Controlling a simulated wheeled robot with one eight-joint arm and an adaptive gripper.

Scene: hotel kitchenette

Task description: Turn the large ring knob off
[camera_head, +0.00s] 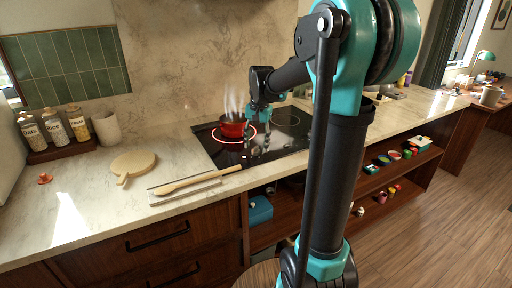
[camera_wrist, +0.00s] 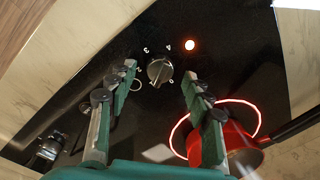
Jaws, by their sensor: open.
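The black cooktop (camera_head: 204,136) has a ring glowing red around a red pot (camera_head: 232,126). My gripper (camera_wrist: 158,82) is open, with one finger on each side of this knob and visible gaps to both. In the head view my gripper (camera_head: 257,152) is low over the cooktop's front edge, just right of the pot. The knob is hard to make out there.
A second knob (camera_wrist: 46,150) is at lower left in the wrist view. The steaming pot (camera_wrist: 224,146) stands close to my right finger. A wooden spoon (camera_head: 190,181) and a round board (camera_head: 134,163) lie on the counter to the left.

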